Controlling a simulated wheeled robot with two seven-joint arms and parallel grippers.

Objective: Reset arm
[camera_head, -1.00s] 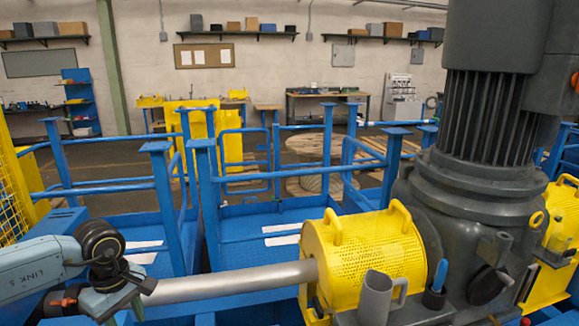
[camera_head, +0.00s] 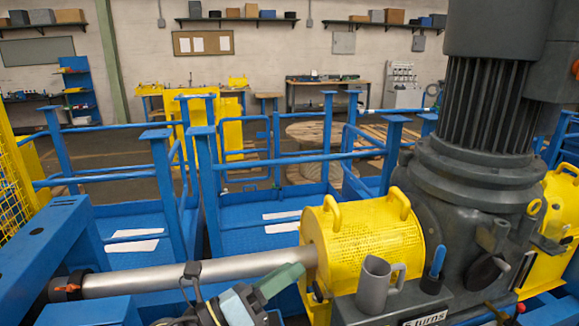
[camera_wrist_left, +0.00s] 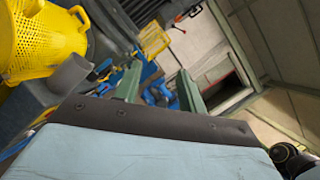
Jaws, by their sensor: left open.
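My left gripper (camera_head: 283,281) comes in at the bottom middle of the head view, in front of the silver shaft and just left of the grey mug. Its green fingers point right. In the left wrist view the two fingers (camera_wrist_left: 160,88) stand apart with nothing held between them. A black joint (camera_head: 193,269) of my left arm overlaps the shaft in the picture; whether they touch I cannot tell. My right gripper is in neither view.
A silver shaft (camera_head: 235,268) runs into a yellow perforated guard (camera_head: 370,240) beside a large grey motor (camera_head: 485,150). A grey mug (camera_head: 374,289) stands before the guard. Blue railings (camera_head: 160,180) enclose the platforms (camera_head: 135,222) behind. The wrist view also shows the guard (camera_wrist_left: 45,40) and mug (camera_wrist_left: 66,76).

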